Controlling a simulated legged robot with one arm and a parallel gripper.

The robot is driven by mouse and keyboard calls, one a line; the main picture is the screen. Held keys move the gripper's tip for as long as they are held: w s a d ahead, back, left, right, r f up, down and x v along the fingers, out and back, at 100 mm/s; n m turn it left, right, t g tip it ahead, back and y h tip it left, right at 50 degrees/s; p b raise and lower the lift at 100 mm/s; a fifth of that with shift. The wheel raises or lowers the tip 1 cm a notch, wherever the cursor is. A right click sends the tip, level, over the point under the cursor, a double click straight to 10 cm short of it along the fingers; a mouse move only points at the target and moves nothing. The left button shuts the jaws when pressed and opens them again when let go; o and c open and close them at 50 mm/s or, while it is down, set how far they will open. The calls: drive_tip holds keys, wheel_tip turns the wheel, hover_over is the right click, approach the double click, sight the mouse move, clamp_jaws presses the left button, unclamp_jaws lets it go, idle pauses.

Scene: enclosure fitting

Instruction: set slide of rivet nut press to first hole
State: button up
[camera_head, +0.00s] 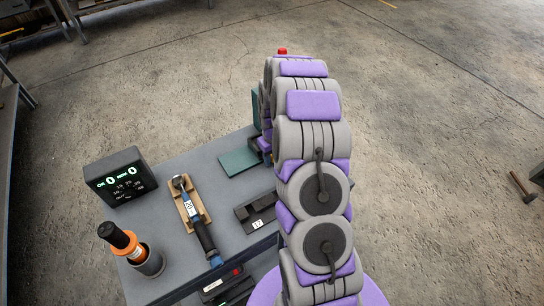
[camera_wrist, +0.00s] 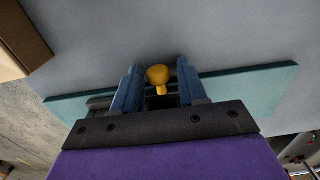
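A yellow knob (camera_wrist: 158,76) shows in the wrist view between the two blue fingers of my gripper (camera_wrist: 157,88). The fingers stand apart with a gap visible beside the knob; I cannot tell whether either touches it. A teal plate (camera_wrist: 240,84) runs across behind the fingers. In the head view a teal base plate (camera_head: 240,161) and an upright teal part (camera_head: 256,108) show left of my arm; they look like parts of the press. My arm hides the rest of the press, its holes and the gripper's fingertips there.
A hammer (camera_head: 522,187) is at the far right.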

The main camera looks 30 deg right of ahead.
drive_tip(key=shift+o, duration=0.7)
drive_tip(key=shift+d, duration=0.2)
drive_tip(key=shift+r, duration=0.1)
drive_tip(key=shift+r, duration=0.25)
wheel_tip(320, 180, up, 17)
drive_tip(key=p, duration=0.2)
drive_tip(key=shift+f+p, duration=0.15)
drive_tip(key=shift+p, duration=0.15)
